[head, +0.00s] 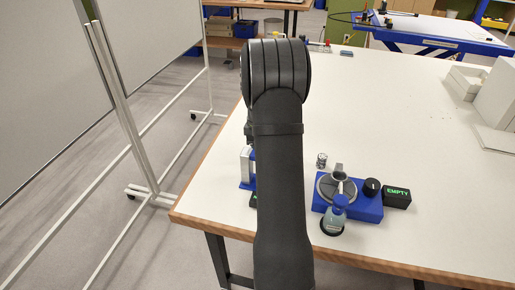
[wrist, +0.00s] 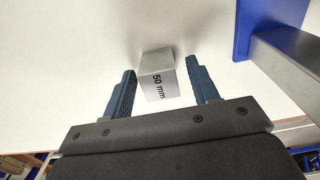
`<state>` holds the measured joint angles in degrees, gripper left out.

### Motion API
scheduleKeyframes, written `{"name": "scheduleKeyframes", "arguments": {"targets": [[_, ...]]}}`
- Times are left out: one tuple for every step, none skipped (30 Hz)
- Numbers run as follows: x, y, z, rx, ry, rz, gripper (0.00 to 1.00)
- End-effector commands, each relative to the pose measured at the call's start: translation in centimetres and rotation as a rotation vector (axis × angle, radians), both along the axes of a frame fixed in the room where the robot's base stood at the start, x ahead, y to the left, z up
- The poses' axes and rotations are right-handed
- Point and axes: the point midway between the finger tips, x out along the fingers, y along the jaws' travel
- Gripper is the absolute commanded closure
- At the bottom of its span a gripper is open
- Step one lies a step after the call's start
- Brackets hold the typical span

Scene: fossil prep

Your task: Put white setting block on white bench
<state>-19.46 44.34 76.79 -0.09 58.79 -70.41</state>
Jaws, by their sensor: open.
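The white setting block (wrist: 156,63), marked "50 mm", shows in the wrist view against the white bench (wrist: 90,45). It appears to rest on the bench, with a soft shadow beside it. My gripper (wrist: 161,66) is open, with one blue ridged finger on each side of the block. A gap shows between the block and each finger. In the head view the white bench (head: 420,130) fills the right side. My own arm hides the gripper and the block there.
A blue stand with a metal bar (wrist: 255,30) is close on the right in the wrist view. In the head view, a blue device (head: 365,209) with a black "EMPTY" display (head: 397,197) and a small jar (head: 322,160) stand right of my arm. White boxes (head: 495,100) are far right.

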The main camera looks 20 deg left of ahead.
Motion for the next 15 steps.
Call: {"name": "scheduleKeyframes", "arguments": {"targets": [[0.0, 0.0, 0.2, 0.000, -0.001, 0.000, 0.46], [0.0, 0.0, 0.3, 0.001, -0.001, 0.000, 0.46], [0.0, 0.0, 0.6, 0.001, -0.002, 0.000, 0.46], [0.1, 0.0, 1.0, 0.001, -0.002, 0.000, 0.46], [0.1, 0.0, 1.4, 0.001, -0.002, 0.000, 0.46], [0.1, 0.0, 2.0, 0.001, -0.003, 0.000, 0.46], [0.1, 0.0, 2.6, 0.002, -0.004, 0.000, 0.46], [0.1, 0.0, 3.2, 0.002, -0.004, 0.000, 0.46], [0.1, 0.0, 4.1, 0.002, -0.005, 0.000, 0.46], [0.1, 0.0, 4.8, 0.001, -0.004, 0.000, 0.46], [0.1, 0.0, 5.5, 0.002, -0.004, 0.000, 0.46], [0.1, 0.0, 6.4, 0.002, -0.004, 0.000, 0.46], [0.1, 0.0, 7.0, 0.002, -0.004, 0.000, 0.46], [0.1, 0.0, 7.7, 0.001, -0.004, 0.000, 0.46], [0.1, 0.0, 8.5, 0.001, -0.004, 0.000, 0.46]]}}
